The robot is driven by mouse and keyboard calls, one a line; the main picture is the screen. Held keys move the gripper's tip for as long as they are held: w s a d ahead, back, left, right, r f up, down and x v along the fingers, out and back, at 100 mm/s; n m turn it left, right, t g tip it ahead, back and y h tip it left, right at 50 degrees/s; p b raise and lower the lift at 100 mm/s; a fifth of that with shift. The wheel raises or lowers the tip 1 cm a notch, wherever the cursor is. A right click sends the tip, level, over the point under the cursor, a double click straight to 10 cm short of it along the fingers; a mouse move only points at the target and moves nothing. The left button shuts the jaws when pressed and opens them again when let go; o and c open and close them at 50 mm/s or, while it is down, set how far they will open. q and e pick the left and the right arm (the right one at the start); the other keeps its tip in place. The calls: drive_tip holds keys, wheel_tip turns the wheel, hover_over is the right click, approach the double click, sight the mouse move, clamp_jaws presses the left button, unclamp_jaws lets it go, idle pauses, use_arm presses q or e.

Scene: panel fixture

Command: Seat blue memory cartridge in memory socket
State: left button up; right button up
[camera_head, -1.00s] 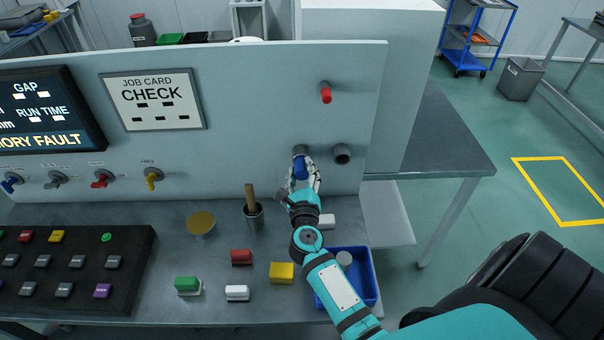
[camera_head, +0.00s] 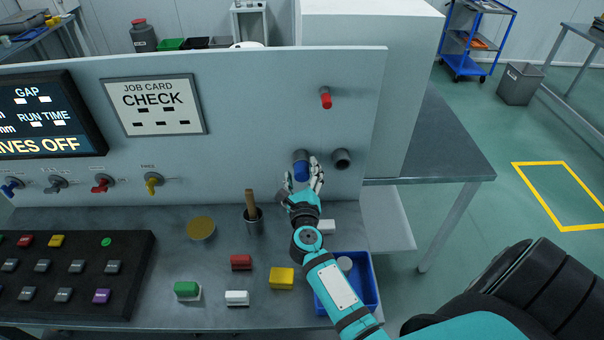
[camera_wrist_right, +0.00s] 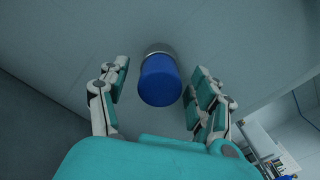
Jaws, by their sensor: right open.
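The blue memory cartridge (camera_head: 301,171) sits in the left of two round grey sockets (camera_head: 300,155) on the upright panel. Its blue end sticks out towards me; how deep it sits is hard to tell. In the right wrist view the blue cartridge (camera_wrist_right: 159,82) stands between my fingers, with the grey socket rim (camera_wrist_right: 158,50) behind it. My right gripper (camera_head: 302,184) is open just in front of the cartridge. In the right wrist view the right gripper (camera_wrist_right: 160,100) shows a gap on both sides of it. My left gripper is not in view.
An empty socket (camera_head: 341,159) is just right of the cartridge, and a red knob (camera_head: 325,98) is above. A blue tray (camera_head: 367,277), a yellow block (camera_head: 282,278) and a cup with a wooden handle (camera_head: 253,219) stand on the bench below. The screen (camera_head: 45,116) reads "...IVES OFF".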

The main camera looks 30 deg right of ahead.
drive_tip(key=shift+s+a, duration=0.1)
drive_tip(key=v, duration=1.1)
drive_tip(key=shift+s+a, duration=0.25)
drive_tip(key=shift+s, duration=0.05)
